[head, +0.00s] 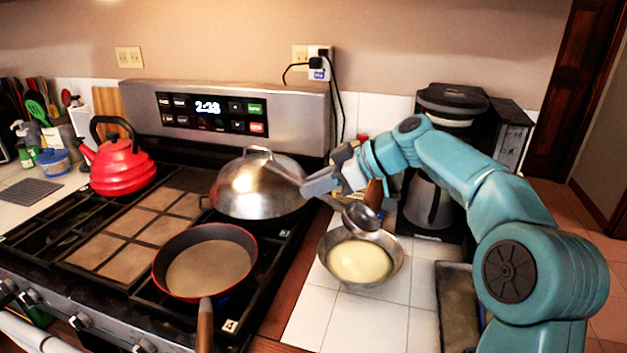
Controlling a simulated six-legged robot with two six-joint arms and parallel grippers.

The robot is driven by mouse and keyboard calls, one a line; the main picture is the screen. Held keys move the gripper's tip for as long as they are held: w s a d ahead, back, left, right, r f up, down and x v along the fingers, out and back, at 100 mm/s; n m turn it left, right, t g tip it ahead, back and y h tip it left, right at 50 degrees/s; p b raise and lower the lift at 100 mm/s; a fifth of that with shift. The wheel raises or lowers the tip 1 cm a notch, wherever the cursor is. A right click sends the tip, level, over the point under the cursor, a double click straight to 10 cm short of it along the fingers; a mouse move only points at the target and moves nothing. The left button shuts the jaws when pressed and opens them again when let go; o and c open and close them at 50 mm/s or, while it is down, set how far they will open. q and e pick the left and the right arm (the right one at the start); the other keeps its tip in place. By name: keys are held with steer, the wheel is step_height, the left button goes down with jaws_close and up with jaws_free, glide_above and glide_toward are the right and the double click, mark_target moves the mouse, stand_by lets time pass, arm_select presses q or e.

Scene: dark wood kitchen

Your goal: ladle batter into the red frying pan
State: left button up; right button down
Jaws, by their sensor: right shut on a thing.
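The red frying pan (186,294) sits on the front right part of the stove, its wooden handle toward me. Its inside is dark with a lighter brownish bottom. A metal bowl (326,243) of pale yellow batter (360,261) stands on the white tiled counter to the right of the stove. My right gripper (312,187) is shut on the ladle (361,217), above and behind the bowl. The ladle's metal head hangs over the bowl's back rim. I cannot tell whether the head holds batter. My left gripper is not in view.
A lidded metal wok (262,190) stands on the stove behind the pan, close to my right gripper. A red kettle (121,166) is at the back left. A coffee maker (440,150) stands behind my right arm. A dark tray (457,305) lies right of the bowl.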

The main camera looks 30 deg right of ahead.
mark_target(328, 197)
steer(key=shift+a+f+b, duration=0.1)
steer(key=shift+f+b, duration=0.2)
steer(key=shift+f, duration=0.45)
steer(key=shift+s+f+b, duration=0.25)
steer(key=shift+f+b, duration=0.7)
steer(key=shift+f, duration=0.2)
steer(key=f+b, duration=0.1)
steer(key=f, duration=0.1)
steer(key=f+b, duration=0.3)
steer(key=f, duration=0.1)
steer(key=shift+s+d+f, duration=0.2)
steer(key=shift+d+f, duration=0.05)
steer(key=shift+d, duration=0.1)
steer(key=shift+s+d, duration=0.4)
steer(key=shift+d, duration=0.1)
steer(key=r+p, duration=0.3)
steer(key=r, duration=0.2)
steer(key=r+p, duration=0.2)
steer(key=r, duration=0.1)
steer(key=shift+w+a+p, duration=0.2)
steer(key=shift+a+p, duration=0.05)
steer(key=shift+p, duration=0.1)
steer(key=p, duration=0.1)
steer(key=r+p, duration=0.2)
steer(key=shift+w+a+g+h, duration=0.3)
steer(key=p, duration=0.3)
steer(key=shift+w+a+r+g+h, duration=0.25)
steer(key=shift+r+g+h, duration=0.05)
